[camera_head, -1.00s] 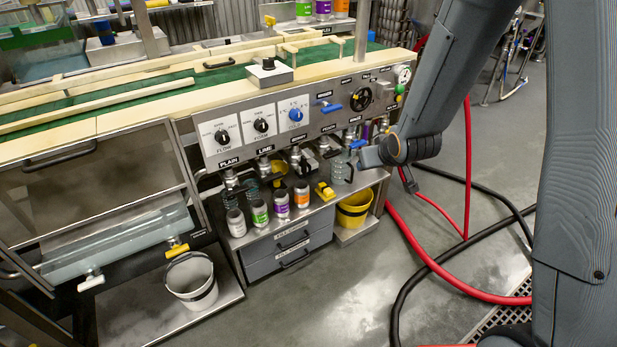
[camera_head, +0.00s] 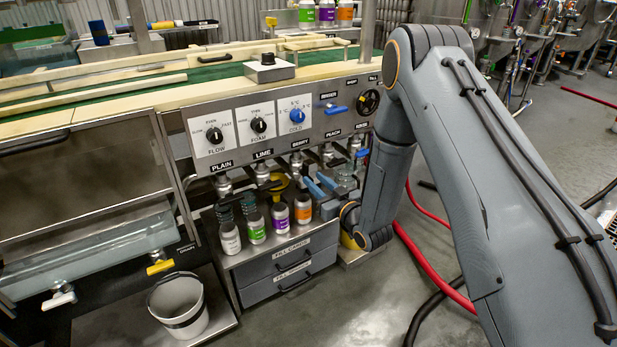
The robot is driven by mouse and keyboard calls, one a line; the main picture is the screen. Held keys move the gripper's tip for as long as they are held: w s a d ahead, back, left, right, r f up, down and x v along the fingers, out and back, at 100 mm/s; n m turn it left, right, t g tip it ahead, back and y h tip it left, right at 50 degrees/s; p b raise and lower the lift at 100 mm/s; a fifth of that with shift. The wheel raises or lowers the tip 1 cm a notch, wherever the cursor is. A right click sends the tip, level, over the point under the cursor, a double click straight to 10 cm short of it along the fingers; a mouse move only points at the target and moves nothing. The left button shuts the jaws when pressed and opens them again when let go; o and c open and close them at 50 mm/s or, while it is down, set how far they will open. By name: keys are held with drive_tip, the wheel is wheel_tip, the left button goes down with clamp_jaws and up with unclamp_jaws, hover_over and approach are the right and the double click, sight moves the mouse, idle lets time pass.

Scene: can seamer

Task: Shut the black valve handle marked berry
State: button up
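The berry label (camera_head: 301,142) is on the front of the steel filling panel, third after plain and lime. The berry valve (camera_head: 296,161) hangs just below it. Its black handle is small and dark here, and I cannot tell its angle. My gripper (camera_head: 316,186) is under the panel, just right of and below the berry valve. Its two blue-grey fingers point up and left, with a gap between them; they look open and empty. Whether a finger touches the handle cannot be told. My wrist hides part of the space below the peach valve.
Several bottles with coloured labels, among them a purple one (camera_head: 280,217), stand on the shelf below the valves. A yellow object (camera_head: 279,186) is behind them. A white bucket (camera_head: 180,304) stands at lower left. Red hoses (camera_head: 432,264) lie on the floor at right.

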sight(307, 174)
drive_tip(key=shift+x, duration=2.15)
drive_tip(key=shift+c, duration=0.2)
clamp_jaws()
